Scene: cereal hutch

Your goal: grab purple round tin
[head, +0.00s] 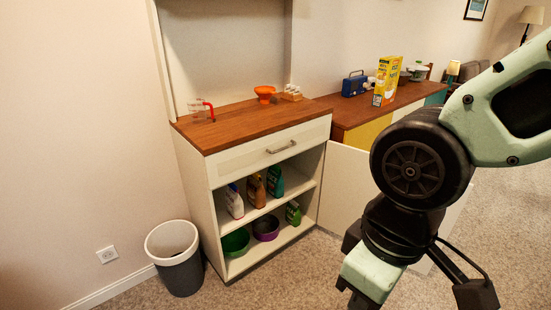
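The purple round tin (266,228) sits on the bottom shelf inside the open white hutch, right of a green round tin (236,242). It is open-topped and shallow, with its dark inside showing. My gripper (415,283) hangs at the lower right, in front of the hutch's open door and well apart from the tin. Its lower end is cut off by the picture edge, so I cannot tell whether it is open or shut. No held thing shows.
The hutch's open door (345,186) stands at its right side. Bottles (256,191) fill part of the middle shelf; a green bottle (293,213) stands on the bottom shelf, right of the tin. A bin (175,258) stands left. Carpet in front looks clear.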

